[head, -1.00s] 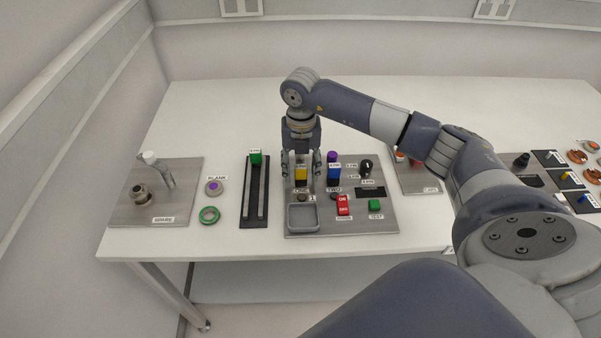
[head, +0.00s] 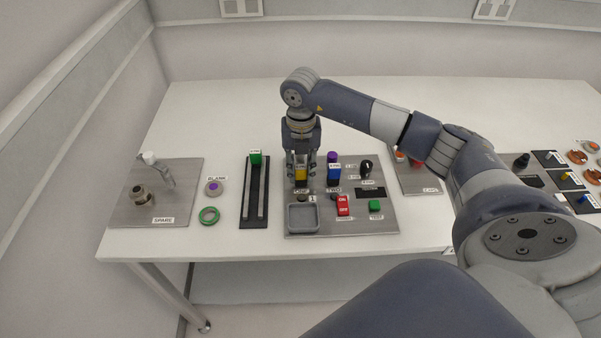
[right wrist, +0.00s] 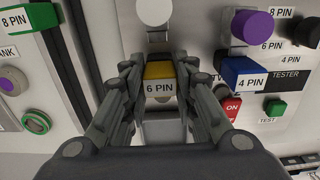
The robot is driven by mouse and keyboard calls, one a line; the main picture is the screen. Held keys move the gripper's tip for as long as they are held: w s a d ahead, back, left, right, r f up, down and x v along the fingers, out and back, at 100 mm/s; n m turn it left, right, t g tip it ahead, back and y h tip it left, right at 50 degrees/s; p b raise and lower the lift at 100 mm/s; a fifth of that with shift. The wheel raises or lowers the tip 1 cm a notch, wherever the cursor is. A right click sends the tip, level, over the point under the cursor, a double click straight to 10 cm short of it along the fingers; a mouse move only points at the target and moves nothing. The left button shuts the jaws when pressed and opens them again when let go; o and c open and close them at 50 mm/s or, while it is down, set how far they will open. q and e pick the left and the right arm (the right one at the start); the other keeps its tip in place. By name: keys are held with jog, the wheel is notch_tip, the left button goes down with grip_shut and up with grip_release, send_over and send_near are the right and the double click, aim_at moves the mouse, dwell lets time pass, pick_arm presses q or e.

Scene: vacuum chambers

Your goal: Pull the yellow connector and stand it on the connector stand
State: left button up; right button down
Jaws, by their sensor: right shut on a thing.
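The yellow connector (head: 301,175), labelled 6 PIN, stands upright on the grey metal tester panel (head: 270,232). It also shows in the right wrist view (right wrist: 160,72). My right gripper (head: 301,180) points down over it and is shut on it, one finger on each side; the fingers also show in the right wrist view (right wrist: 161,88). The connector's lower end is hard to see. I cannot tell which object is the connector stand; a black rail holder (head: 244,215) with a green 8 PIN connector (head: 255,158) stands left of the panel. My left gripper is out of view.
A blue 4 PIN connector (head: 334,175) stands close right of my gripper, with a purple knob (head: 332,157) behind it. A grey tray (head: 303,218), a red switch (head: 343,205) and a green button (head: 375,207) are in front. A SPARE plate (head: 185,205) is at left.

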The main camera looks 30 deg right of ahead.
aim_at(301, 167)
jog(key=shift+r, duration=0.15)
jog(key=shift+r+p, duration=2.05)
jog(key=shift+r, duration=0.85)
